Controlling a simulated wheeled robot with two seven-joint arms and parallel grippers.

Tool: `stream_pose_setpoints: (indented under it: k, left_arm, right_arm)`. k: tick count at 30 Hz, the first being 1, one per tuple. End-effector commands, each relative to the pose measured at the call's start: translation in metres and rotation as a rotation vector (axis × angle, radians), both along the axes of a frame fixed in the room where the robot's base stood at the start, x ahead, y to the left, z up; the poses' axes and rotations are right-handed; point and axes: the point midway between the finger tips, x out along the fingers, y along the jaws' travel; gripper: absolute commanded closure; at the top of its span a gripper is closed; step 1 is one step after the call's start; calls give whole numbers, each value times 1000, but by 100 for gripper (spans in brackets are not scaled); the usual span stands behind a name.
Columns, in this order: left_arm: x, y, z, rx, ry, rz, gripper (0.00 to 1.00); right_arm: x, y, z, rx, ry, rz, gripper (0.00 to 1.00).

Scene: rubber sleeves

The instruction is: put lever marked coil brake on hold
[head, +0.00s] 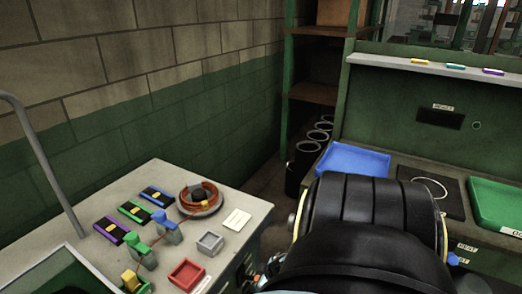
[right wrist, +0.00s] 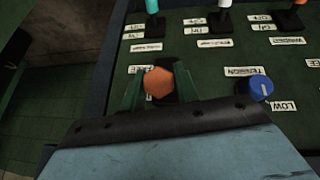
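In the right wrist view, my right gripper (right wrist: 159,84) has its two green fingers on either side of an orange lever knob (right wrist: 159,82). The fingers lie close to the knob, but I cannot tell whether they press on it. The knob stands over a dark slot on a green panel (right wrist: 105,90) with white labels. No label reading coil brake can be made out; labels near the knob are partly covered. My left gripper is not in view.
The right wrist view also shows a teal-topped lever (right wrist: 152,7), another lever (right wrist: 224,4) and a blue dial (right wrist: 261,88). In the head view, a grey bench (head: 225,263) at left carries small levers and trays. A blue tray (head: 352,158) and green tray (head: 495,203) lie at right.

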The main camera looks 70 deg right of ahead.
Motion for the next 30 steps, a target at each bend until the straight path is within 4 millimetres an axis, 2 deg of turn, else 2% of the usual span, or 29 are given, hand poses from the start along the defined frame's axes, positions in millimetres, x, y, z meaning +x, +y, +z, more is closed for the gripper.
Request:
stream_pose_setpoints:
  k: [1, 5, 13, 17, 20, 30]
  left_arm:
    - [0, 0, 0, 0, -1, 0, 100]
    - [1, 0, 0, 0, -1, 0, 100]
    - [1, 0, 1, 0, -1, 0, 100]
    - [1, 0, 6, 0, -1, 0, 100]
    - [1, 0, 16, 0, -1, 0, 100]
    - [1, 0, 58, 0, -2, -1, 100]
  right_arm:
    - [1, -2, 1, -5, -1, 0, 64]
    - [1, -2, 1, -4, -1, 0, 48]
    - [0, -1, 1, -2, -1, 1, 48]
    - [-4, 1, 7, -1, 1, -1, 48]
    - [-10, 2, 19, -1, 2, 0, 48]
    - [-40, 14, 79, -2, 1, 1, 48]
